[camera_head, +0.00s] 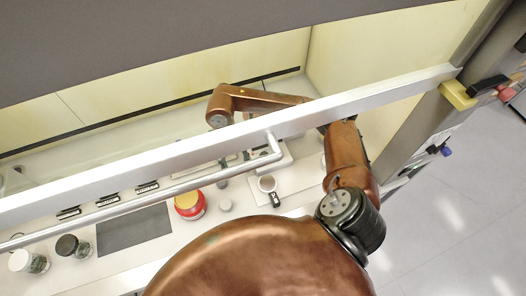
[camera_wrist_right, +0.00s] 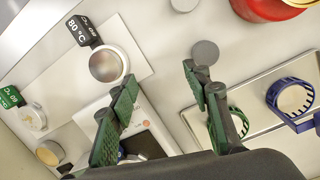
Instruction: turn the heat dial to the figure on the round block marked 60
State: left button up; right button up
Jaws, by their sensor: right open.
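In the right wrist view, my right gripper (camera_wrist_right: 160,103) is open and empty, its green-padded fingers apart. Between and below the fingers is a white device (camera_wrist_right: 92,112) with a dark panel (camera_wrist_right: 143,145), partly hidden by the left finger. I cannot make out a heat dial on it. Beyond the fingertips stands a round block (camera_wrist_right: 108,64) with a pale metallic top and a black tag (camera_wrist_right: 84,30) that looks like 80 °C. In the head view this round block (camera_head: 267,183) shows below the handle; my right gripper there is mostly hidden behind the sash bar. My left gripper is not in view.
A grey disc (camera_wrist_right: 205,52) and a red container (camera_wrist_right: 268,8) lie beyond the fingers. A plate (camera_wrist_right: 250,100) with green and blue rings is at the right. Other tagged round pieces (camera_wrist_right: 32,117) stand at the left. The sash bar (camera_head: 340,105) crosses above the bench.

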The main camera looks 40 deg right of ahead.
aim_at(265, 153)
jog(key=d+r+m+p, duration=0.1)
jog(key=d+p, duration=0.1)
jog(key=d, duration=0.2)
jog(key=d+r+m+t+p, duration=0.1)
jog(key=d+p, duration=0.1)
jog(key=d, duration=0.2)
jog(key=d+r+m+p, duration=0.1)
jog(key=d, duration=0.3)
jog(key=shift+d+r+t+p, duration=0.2)
jog(key=shift+d+t+p, duration=0.1)
jog(key=shift+t+p, duration=0.1)
jog(key=shift+d+f+m, duration=0.15)
jog(key=shift+f+m, duration=0.1)
jog(key=shift+m, duration=0.05)
notch_tip(265, 153, down, 7)
jog(key=shift+f+p, duration=0.2)
jog(key=shift+p, duration=0.6)
jog(key=shift+c, duration=0.4)
jog(key=c, duration=1.1)
jog(key=shift+o, duration=0.2)
